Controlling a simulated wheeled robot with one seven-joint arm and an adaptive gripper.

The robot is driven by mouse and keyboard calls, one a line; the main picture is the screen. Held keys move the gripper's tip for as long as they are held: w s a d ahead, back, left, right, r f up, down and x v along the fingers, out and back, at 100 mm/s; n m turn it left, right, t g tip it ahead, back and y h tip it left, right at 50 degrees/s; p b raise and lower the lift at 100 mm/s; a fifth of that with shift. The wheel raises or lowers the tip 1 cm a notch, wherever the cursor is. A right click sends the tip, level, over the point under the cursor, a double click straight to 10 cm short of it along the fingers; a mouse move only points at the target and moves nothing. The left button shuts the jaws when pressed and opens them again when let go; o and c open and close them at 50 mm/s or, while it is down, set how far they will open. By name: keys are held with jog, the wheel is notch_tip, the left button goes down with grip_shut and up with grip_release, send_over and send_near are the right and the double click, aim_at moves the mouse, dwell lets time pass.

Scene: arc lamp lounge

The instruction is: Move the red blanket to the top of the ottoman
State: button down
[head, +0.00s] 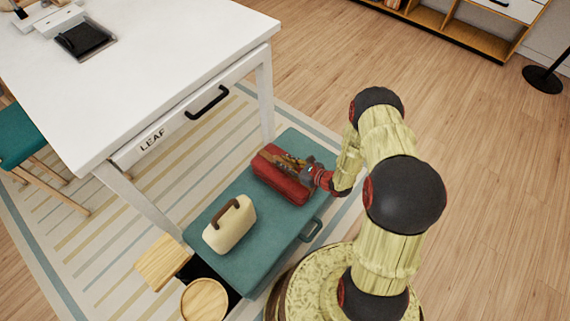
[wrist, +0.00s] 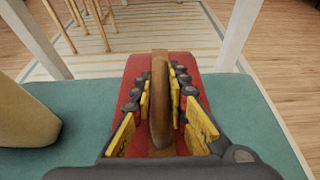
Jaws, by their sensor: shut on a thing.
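The red blanket (head: 287,186) is a rolled red bundle with a brown strap handle, on or just above the teal top of what looks like the ottoman (head: 262,222). I cannot tell whether it touches the top. My gripper (head: 300,169) comes in from the right over the bundle. In the wrist view, the yellow-padded fingers of my gripper (wrist: 160,90) are on both sides of the brown handle, shut on it. The red blanket (wrist: 195,70) shows behind and beside the fingers, partly hidden by them. The teal top (wrist: 85,97) shows around it.
A cream bag-like object (head: 230,226) with a brown handle stands on the teal top, left of the blanket. A white table (head: 150,60) is close behind, with a leg near the blanket. Wooden pieces (head: 204,299) are at lower left. Open floor (head: 460,130) lies at right.

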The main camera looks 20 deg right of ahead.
jog(key=c, duration=1.7)
grip_release()
jog(key=shift+c, duration=0.2)
